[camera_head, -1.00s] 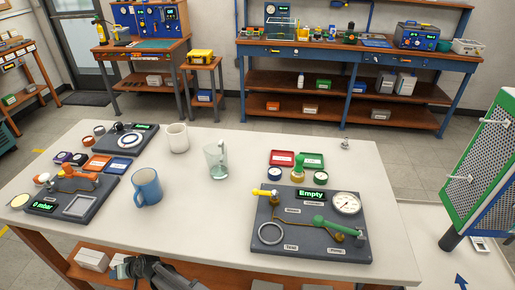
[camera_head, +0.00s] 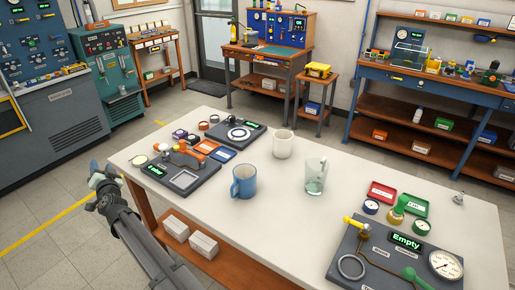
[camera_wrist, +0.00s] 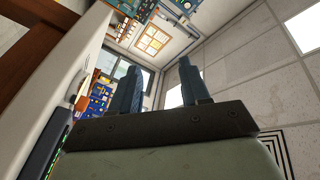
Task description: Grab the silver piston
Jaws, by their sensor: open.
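A small silver piece (camera_head: 458,199), which looks like the piston, stands on the white table (camera_head: 265,235) near its far right edge. It is too small to see in detail. My gripper (camera_head: 97,170) is beside the table's left end, far from that piece, with the cups and panels between them. In the wrist view, the two blue-grey fingers of my gripper (camera_wrist: 157,85) stand apart with nothing between them. The silver piece does not show in the wrist view.
A blue mug (camera_head: 243,182), a white mug (camera_head: 284,144) and a glass cup (camera_head: 315,177) stand mid-table. A dark panel reading "Empty" (camera_head: 385,262) lies front right, with red (camera_head: 382,190) and green (camera_head: 416,206) trays behind it. Another panel (camera_head: 185,181) lies left.

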